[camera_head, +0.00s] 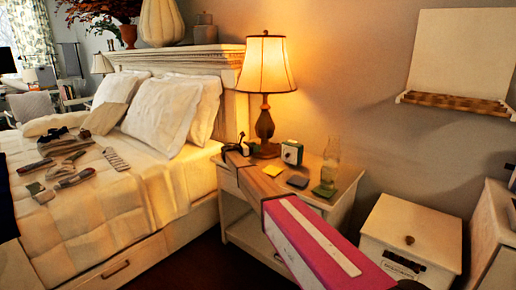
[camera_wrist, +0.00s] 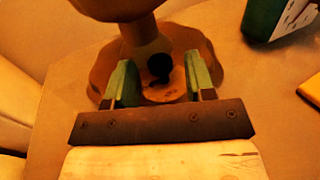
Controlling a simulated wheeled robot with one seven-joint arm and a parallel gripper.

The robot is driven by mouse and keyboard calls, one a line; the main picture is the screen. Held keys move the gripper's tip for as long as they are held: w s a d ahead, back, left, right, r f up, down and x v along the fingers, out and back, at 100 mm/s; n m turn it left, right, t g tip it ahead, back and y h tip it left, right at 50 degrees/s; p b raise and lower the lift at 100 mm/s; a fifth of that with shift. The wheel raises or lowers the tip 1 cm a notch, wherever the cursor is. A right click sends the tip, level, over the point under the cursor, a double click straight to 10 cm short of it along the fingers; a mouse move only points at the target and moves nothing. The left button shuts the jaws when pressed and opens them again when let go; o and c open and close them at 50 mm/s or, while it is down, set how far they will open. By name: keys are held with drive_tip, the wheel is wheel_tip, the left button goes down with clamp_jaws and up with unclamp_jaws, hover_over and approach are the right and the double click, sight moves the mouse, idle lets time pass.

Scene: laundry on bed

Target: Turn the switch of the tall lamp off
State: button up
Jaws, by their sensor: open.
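The tall lamp (camera_head: 265,122) stands on the nightstand (camera_head: 345,182) with its shade glowing. Its brown base also shows in the wrist view (camera_wrist: 205,50). A small dark round knob, which looks like the switch (camera_wrist: 159,66), sits low on the lamp in that view. My gripper (camera_head: 238,148) is at the left of the lamp's base in the head view. In the wrist view my gripper (camera_wrist: 160,78) is open, with a green finger on each side of the dark knob. I cannot tell whether either finger touches it.
A green clock (camera_head: 292,152), a yellow pad (camera_head: 272,171), a dark flat item (camera_head: 297,181) and a glass bottle (camera_head: 329,168) stand on the nightstand. The bed (camera_head: 100,215) with folded clothes is at the left.

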drive_tip(key=shift+x, duration=1.05)
drive_tip(key=c, duration=0.9)
drive_tip(key=shift+s+n+t, duration=0.1)
drive_tip(key=shift+n+t, duration=0.2)
drive_tip(key=shift+t, duration=0.1)
drive_tip(key=n+t+y, duration=0.3)
drive_tip(key=t, duration=0.1)
drive_tip(key=shift+s+d+y, duration=0.1)
drive_tip(key=shift+s+y, duration=0.05)
drive_tip(key=shift+y, duration=0.25)
drive_tip(key=n+t+y, duration=0.2)
drive_tip(key=n+y, duration=0.1)
drive_tip(key=y, duration=0.1)
drive_tip(key=n+t+y, duration=0.2)
drive_tip(key=n+y, duration=0.1)
drive_tip(key=y, duration=0.1)
drive_tip(key=shift+w+n+t+y, duration=0.2)
drive_tip(key=shift+n+t+y, duration=0.1)
drive_tip(key=shift+n+y, duration=0.1)
